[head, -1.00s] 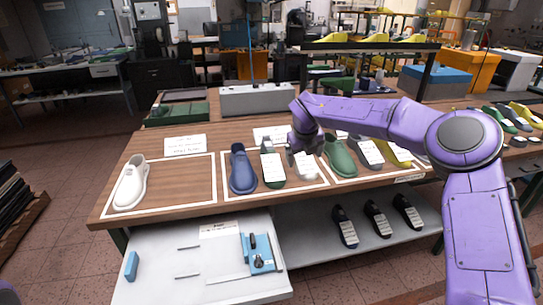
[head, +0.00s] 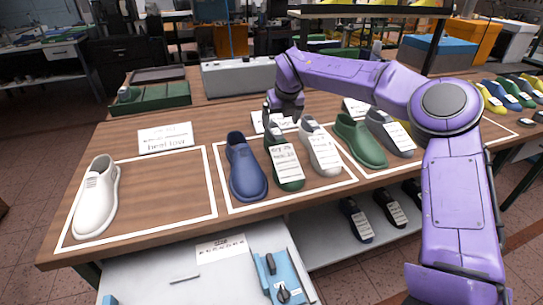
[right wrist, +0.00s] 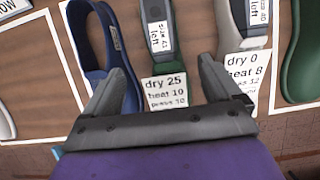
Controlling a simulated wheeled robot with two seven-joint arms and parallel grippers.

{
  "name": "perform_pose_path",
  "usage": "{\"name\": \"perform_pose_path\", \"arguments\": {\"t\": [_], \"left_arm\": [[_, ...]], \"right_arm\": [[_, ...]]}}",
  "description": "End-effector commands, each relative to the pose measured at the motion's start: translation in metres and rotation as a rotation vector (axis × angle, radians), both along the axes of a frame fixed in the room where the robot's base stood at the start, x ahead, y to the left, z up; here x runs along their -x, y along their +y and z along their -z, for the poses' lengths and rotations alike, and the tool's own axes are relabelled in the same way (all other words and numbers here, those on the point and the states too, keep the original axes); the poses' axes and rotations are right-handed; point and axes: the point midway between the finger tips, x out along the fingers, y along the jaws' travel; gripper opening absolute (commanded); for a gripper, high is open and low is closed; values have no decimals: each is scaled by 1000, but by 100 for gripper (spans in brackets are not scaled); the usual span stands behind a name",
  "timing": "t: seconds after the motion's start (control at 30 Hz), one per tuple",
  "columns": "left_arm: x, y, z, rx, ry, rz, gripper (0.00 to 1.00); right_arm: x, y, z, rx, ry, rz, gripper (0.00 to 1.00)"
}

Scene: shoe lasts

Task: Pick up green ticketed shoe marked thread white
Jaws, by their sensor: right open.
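The green ticketed shoe (head: 286,170) lies on the table between a blue shoe (head: 246,168) and a white ticketed shoe (head: 320,148). White tickets cover much of its top, and its toe points to the table's front edge. My right gripper (head: 284,110) is open and empty, over the rear end of this shoe. In the right wrist view, the green shoe (right wrist: 168,68) lies between the two spread fingers (right wrist: 164,84), with its ticket reading "dry 25, heat 10". I cannot make out "thread white" on any ticket. My left gripper is out of view.
A larger green shoe (head: 358,140) and a grey ticketed shoe (head: 390,133) stand to the right. A white shoe (head: 97,198) sits in the left outlined area, whose middle is clear. A "heel low" card (head: 165,138) lies behind it. Dark shoes (head: 356,220) sit on the lower shelf.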

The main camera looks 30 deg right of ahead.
Motion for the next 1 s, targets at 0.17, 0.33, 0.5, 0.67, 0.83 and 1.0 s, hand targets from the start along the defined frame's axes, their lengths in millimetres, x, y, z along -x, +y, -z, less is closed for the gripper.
{"name": "perform_pose_path", "arguments": {"t": [0.17,0.33,0.5,0.67,0.83,1.0], "left_arm": [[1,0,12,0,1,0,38],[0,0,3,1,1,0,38],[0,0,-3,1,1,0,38],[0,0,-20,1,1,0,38],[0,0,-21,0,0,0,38],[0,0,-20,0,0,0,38]], "right_arm": [[-1,-3,19,0,2,4,91],[-12,-6,45,1,3,4,91],[-21,-7,63,1,2,1,91],[-35,-13,86,2,4,0,91],[-42,-14,107,2,-1,-1,91],[-43,-14,108,1,-2,-1,91]]}}
